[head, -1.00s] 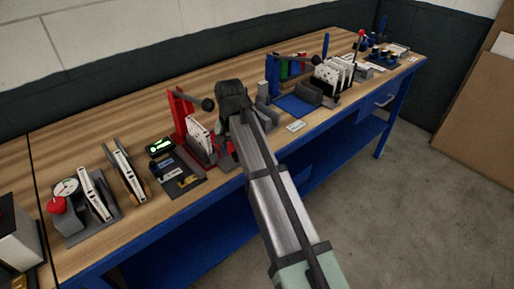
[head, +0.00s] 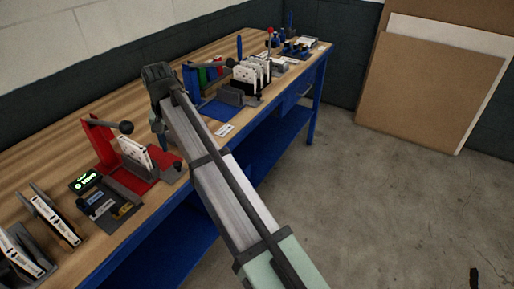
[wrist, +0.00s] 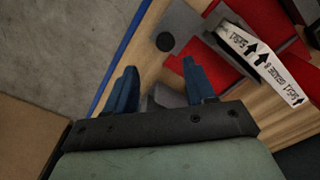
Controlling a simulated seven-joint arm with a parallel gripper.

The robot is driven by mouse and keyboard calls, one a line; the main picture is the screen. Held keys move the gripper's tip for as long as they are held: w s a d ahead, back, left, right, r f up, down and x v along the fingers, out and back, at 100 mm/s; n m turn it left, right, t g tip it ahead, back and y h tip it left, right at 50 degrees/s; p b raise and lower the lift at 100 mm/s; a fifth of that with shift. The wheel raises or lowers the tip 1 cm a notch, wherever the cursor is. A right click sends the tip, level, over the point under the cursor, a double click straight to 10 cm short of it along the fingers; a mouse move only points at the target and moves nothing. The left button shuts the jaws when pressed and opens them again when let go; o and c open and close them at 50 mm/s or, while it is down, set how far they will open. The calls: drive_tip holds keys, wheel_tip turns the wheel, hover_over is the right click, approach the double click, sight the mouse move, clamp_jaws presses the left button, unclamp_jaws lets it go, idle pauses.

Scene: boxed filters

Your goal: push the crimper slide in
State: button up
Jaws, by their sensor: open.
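My gripper (wrist: 161,88) is open in the wrist view, its two blue fingers apart with nothing held. In the head view its dark hand is above the bench, right of the red press-like station (head: 100,140); its fingertips are hidden there. The station has an upright, a lever with a black knob, and a white boxed filter (head: 137,154) standing on its red base. The wrist view shows red base parts (wrist: 207,68), the filter (wrist: 262,62) with black arrows, and a grey block (wrist: 178,25) beyond the fingers. I cannot tell which part is the crimper slide.
A blue station (head: 215,108) and a rack of white filters (head: 252,72) stand farther along the wooden bench. Brown boards (head: 430,85) lean against the wall; floor is clear.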

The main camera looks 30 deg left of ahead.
wheel_tip(320, 180, up, 8)
drive_tip(key=f, duration=0.1)
drive_tip(key=w+d+f+m, duration=0.2)
drive_tip(key=w+d+f, duration=1.4)
drive_tip(key=w, duration=0.3)
drive_tip(key=shift+d+f, duration=0.25)
idle(0.4)
